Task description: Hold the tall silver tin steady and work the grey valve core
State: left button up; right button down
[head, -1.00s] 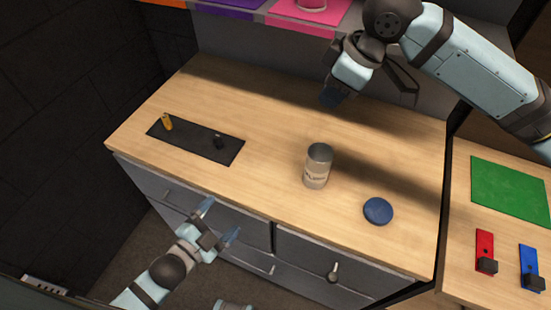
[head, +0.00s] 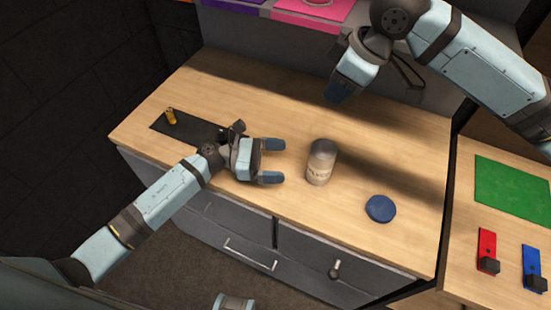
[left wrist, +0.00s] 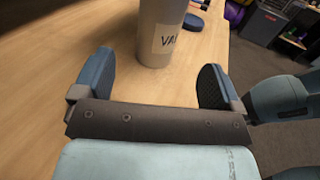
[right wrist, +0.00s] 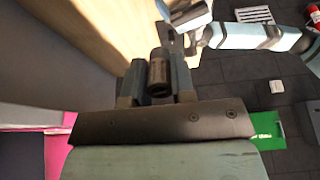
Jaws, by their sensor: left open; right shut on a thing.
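The tall silver tin (head: 322,160) stands upright on the wooden worktop, with a pale label partly readable as "VA" in the left wrist view (left wrist: 158,45). My left gripper (head: 273,161) is open, low over the worktop, its two blue fingers pointing at the tin from the left. The tin is just beyond the fingertips, with a gap between. My right gripper (head: 337,92) is above the back of the worktop. In the right wrist view it is shut on a small dark grey cylinder, seemingly the grey valve core (right wrist: 158,70). In the head view that piece is hidden.
A blue disc (head: 381,208) lies right of the tin.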

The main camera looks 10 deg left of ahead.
aim_at(325, 162)
pick_arm(q)
jog(key=d, duration=0.4)
jog(key=w+d, duration=0.1)
jog(key=d, duration=0.2)
jog(key=w+d, duration=0.1)
jog(key=d, duration=0.3)
jog(key=shift+w+d, duration=0.1)
jog(key=shift+d, duration=0.25)
jog(key=shift+c, duration=0.3)
jog(key=c, duration=1)
pick_arm(e)
notch_tip(325, 162, down, 11)
jog(key=d+n+g, duration=0.2)
jog(key=n+g, duration=0.1)
jog(key=n, duration=0.6)
jog(key=shift+w+h, duration=0.15)
jog(key=shift+h, duration=0.15)
jog(key=c, duration=0.9)
grip_release()
jog(key=shift+r, duration=0.1)
